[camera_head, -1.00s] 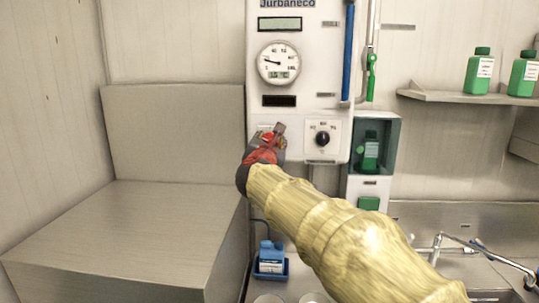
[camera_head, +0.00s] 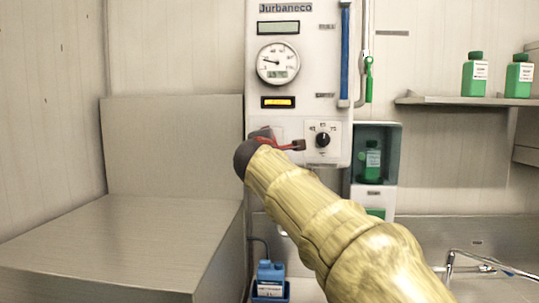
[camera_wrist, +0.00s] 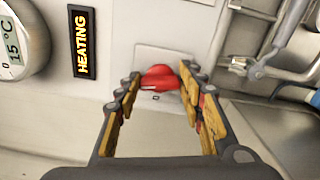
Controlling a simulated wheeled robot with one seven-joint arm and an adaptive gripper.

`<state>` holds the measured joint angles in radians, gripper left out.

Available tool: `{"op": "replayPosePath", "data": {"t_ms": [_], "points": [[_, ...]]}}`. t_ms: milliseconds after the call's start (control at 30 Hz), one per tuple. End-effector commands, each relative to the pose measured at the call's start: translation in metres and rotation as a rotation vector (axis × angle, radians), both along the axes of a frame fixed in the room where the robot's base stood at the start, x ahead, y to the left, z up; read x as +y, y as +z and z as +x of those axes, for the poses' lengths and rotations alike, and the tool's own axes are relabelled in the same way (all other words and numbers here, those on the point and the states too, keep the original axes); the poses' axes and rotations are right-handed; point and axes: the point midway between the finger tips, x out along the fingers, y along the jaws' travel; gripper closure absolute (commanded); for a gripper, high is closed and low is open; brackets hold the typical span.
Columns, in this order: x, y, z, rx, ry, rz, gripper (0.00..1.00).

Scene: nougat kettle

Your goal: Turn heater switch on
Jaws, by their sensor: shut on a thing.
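The white control panel (camera_head: 290,120) hangs on the wall. In the wrist view, the red heater switch (camera_wrist: 160,77) sits on a pale square plate between my fingertips. My gripper (camera_wrist: 162,78) is shut on it, with a finger at each side. In the head view my gripper (camera_head: 280,143) is at the lower left of the panel, and the arm and fingers hide the switch. The indicator (camera_head: 278,102) above is lit yellow and reads HEATING in the wrist view (camera_wrist: 82,43).
A round dial gauge (camera_head: 278,62) is above the indicator. A black knob (camera_head: 323,139) is close to the right of my gripper. A blue handle (camera_head: 345,55) and green hose valve (camera_head: 368,80) are further right. A large grey box (camera_head: 130,245) stands at left.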

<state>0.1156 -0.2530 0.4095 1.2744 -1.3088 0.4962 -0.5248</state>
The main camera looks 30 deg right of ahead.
Motion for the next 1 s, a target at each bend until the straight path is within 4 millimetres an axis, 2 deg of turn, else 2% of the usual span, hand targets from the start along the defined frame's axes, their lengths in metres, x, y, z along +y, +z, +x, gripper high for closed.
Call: {"op": "replayPosePath", "data": {"t_ms": [33, 400, 1000], "points": [[-0.0001, -0.0047, 0.0007, -0.018, 0.000, 0.027, 0.86], [-0.0004, -0.0035, 0.0004, -0.115, -0.001, 0.174, 0.86], [-0.0005, -0.0024, 0.0004, -0.135, -0.001, 0.205, 0.86]]}}
